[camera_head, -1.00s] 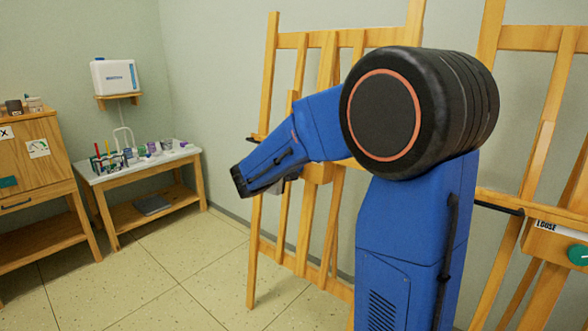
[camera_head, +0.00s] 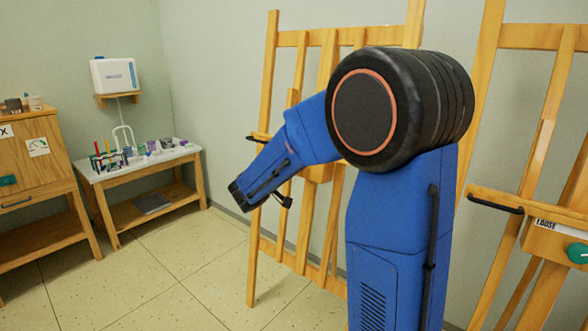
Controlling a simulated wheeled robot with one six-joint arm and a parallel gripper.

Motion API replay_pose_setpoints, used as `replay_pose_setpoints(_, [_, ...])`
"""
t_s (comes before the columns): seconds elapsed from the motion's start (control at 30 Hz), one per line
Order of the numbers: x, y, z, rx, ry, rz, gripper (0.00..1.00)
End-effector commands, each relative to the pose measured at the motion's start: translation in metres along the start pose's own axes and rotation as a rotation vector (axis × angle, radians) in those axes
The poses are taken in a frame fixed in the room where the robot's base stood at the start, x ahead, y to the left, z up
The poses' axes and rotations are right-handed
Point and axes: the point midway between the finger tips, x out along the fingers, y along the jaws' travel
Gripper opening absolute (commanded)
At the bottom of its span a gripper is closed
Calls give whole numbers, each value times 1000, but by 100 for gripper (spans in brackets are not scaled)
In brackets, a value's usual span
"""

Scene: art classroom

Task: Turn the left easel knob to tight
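The left easel (camera_head: 272,85) is wooden and stands against the wall behind my blue arm. Its knob does not show; my arm covers the middle part of this easel. The right easel (camera_head: 487,60) is cut by the right edge and has a green round knob (camera_head: 578,253) beside a label reading LOOSE. My arm's blue forearm slopes down to the left and ends in a dark tip in front of the left easel. A small black part sticks out below the forearm. My gripper's fingers cannot be made out.
A white-topped table (camera_head: 180,152) with art supplies stands at the back left, with a wooden cabinet (camera_head: 35,150) left of it. A white container (camera_head: 115,75) sits on a wall shelf. The tiled floor (camera_head: 170,275) between the table and the left easel is clear.

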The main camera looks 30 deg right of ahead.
Motion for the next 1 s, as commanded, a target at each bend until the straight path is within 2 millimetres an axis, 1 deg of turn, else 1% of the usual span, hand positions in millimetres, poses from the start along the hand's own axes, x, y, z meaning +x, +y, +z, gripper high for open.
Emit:
replay_pose_setpoints(0.53, [0,1,0,26,1,7,10])
replay_pose_setpoints(0.57, [0,1,0,26,1,7,37])
replay_pose_setpoints(0.6, [0,1,0,26,1,7,47])
replay_pose_setpoints(0.63, [0,1,0,26,1,7,51])
replay_pose_setpoints(0.9, [0,0,0,25,1,6,51])
replay_pose_setpoints(1.0, [-3,0,0,25,2,5,51])
